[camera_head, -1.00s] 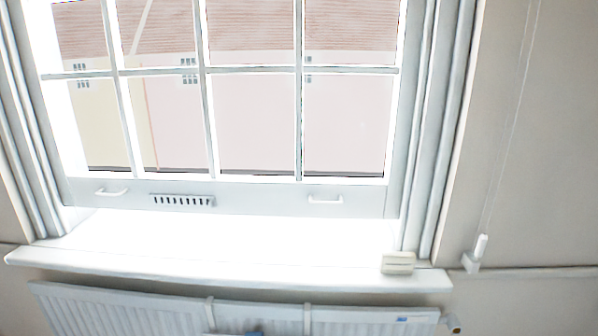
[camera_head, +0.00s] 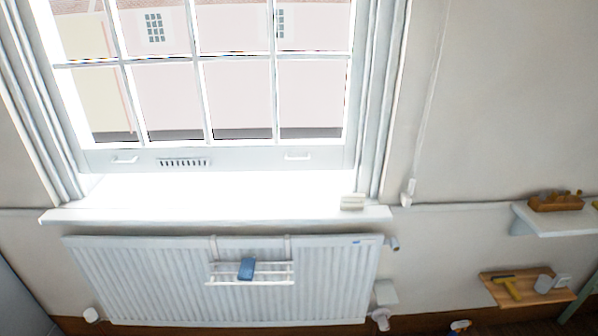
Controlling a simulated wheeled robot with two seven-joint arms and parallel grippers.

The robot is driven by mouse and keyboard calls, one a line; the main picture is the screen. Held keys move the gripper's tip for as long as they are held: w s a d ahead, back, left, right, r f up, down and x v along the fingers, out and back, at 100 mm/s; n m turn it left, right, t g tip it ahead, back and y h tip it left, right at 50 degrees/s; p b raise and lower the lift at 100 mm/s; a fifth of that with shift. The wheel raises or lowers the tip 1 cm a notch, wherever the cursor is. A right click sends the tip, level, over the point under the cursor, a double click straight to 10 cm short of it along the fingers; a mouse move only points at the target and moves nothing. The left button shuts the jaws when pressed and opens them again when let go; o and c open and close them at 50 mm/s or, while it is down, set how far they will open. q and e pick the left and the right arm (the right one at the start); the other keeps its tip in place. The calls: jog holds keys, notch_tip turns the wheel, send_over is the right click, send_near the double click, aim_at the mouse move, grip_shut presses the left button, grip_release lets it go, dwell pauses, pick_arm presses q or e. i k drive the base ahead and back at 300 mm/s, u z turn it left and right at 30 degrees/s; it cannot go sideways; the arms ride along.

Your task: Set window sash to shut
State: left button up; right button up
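The window sash (camera_head: 225,156) is a white framed grid of panes in the upper left of the head view. Its bottom rail carries two white lift handles, a left one (camera_head: 125,160) and a right one (camera_head: 298,156), with a dark slotted vent (camera_head: 183,162) between them. A bright band shows between the rail and the white sill (camera_head: 220,214); the glare hides whether it is an open gap or the sill's lit top. Neither of my grippers shows.
A white radiator (camera_head: 150,280) hangs below the sill, with a rack holding a blue item (camera_head: 247,268). A small cream box (camera_head: 353,202) sits at the sill's right end. A cord with a white pull (camera_head: 408,190) hangs right of the window. Shelves (camera_head: 560,222) with tools are at far right.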

aim_at(275, 154)
jog(key=z, duration=0.1)
jog(key=i, duration=1.35)
jog(key=u, duration=0.65)
